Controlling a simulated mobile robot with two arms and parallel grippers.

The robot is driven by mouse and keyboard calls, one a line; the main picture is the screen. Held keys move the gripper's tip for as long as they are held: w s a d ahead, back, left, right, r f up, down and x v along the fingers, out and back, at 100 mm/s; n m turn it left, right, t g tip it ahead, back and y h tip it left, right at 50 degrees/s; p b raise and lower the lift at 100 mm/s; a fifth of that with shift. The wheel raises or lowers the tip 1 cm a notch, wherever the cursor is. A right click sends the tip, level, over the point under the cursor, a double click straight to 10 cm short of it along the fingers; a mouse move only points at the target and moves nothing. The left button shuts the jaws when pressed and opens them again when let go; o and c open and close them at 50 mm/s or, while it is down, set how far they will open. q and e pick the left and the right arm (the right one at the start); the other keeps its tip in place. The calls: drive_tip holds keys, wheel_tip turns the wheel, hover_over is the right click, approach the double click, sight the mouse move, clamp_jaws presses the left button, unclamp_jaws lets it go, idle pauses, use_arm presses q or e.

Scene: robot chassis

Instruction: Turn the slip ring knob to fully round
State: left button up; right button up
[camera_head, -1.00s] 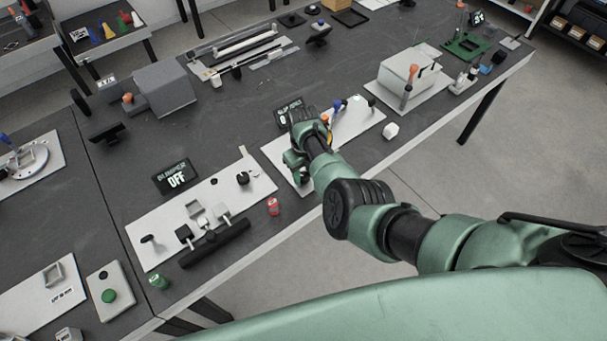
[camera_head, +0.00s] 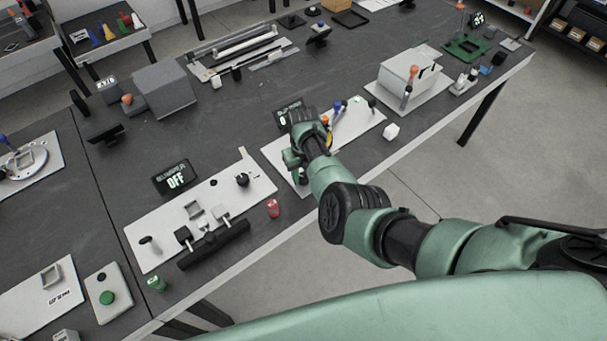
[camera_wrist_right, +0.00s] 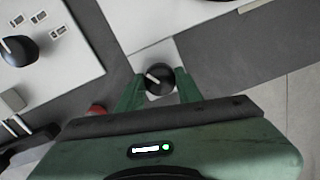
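A black round knob (camera_wrist_right: 160,78) with a white pointer line sits on the corner of a white panel (camera_wrist_right: 150,45) in the right wrist view. My right gripper (camera_wrist_right: 158,90) is open, with one green finger on each side of the knob. I cannot tell whether the fingers touch it. In the head view my right gripper (camera_head: 297,172) is over the near left end of the white panel (camera_head: 362,122), and the knob there is hidden by the gripper and arm. My left gripper is not in view.
A red can (camera_head: 272,208) stands near the table edge. A partly hidden display (camera_head: 288,112) is behind the gripper.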

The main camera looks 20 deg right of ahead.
sight(304, 176)
drive_tip(key=o, duration=0.4)
drive_tip(key=shift+w+r, duration=0.15)
wheel_tip(304, 176, up, 6)
drive_tip(key=p, duration=0.5)
drive_tip(key=shift+p, duration=0.35)
drive_tip(key=shift+r, duration=0.85)
